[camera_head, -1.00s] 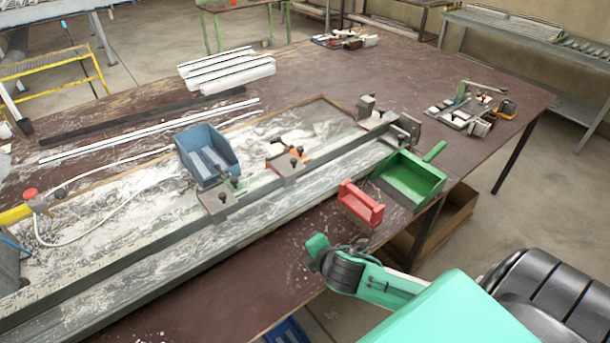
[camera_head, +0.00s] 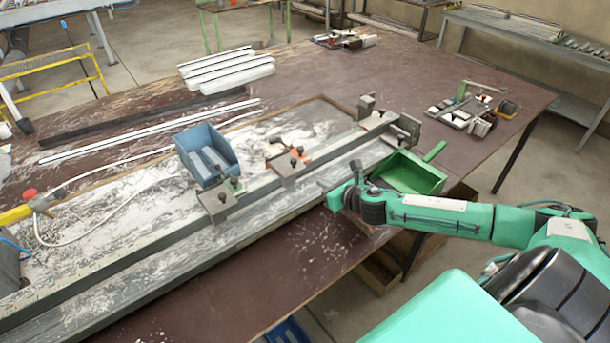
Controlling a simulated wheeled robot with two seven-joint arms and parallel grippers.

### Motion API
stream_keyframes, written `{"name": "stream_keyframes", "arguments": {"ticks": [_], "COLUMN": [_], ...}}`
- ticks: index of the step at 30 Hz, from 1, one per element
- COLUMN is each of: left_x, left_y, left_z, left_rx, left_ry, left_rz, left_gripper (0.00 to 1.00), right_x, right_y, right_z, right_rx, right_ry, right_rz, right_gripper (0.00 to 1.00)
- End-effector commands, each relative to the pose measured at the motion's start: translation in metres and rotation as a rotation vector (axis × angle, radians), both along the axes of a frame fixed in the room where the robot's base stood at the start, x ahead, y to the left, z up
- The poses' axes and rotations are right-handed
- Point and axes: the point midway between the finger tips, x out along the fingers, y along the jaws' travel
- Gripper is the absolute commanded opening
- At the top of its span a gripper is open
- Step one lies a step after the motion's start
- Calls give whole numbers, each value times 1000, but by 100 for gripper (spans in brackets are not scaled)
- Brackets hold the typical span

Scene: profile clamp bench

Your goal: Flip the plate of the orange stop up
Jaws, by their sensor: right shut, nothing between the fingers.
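The orange stop (camera_head: 287,179) sits on the long profile rail, left of the rail's far-right end. My right gripper (camera_head: 329,192) is shut and empty. In the picture it is just right of and below the orange stop, near the front edge of the rail, apart from the stop. My left gripper is not in view.
A green stop (camera_head: 232,184) with a grey plate (camera_head: 217,203) stands further left on the rail. A blue bin (camera_head: 207,158) is behind it. A green bin (camera_head: 412,174) is beyond my right arm. White profiles (camera_head: 228,72) lie at the back.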

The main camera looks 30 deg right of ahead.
Motion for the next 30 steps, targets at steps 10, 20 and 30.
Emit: {"name": "stream_keyframes", "arguments": {"ticks": [10, 20, 30], "left_x": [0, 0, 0], "left_y": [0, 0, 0], "left_z": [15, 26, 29], "left_rx": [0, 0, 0], "left_ry": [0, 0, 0], "left_rz": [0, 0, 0], "left_gripper": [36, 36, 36], "right_x": [37, 80, 94], "right_y": [3, 7, 7], "right_z": [-10, -27, -33], "right_rx": [5, 4, 2], "right_ry": [-2, -1, 0], "right_rz": [-3, -2, -1], "right_gripper": [0, 0, 0]}}
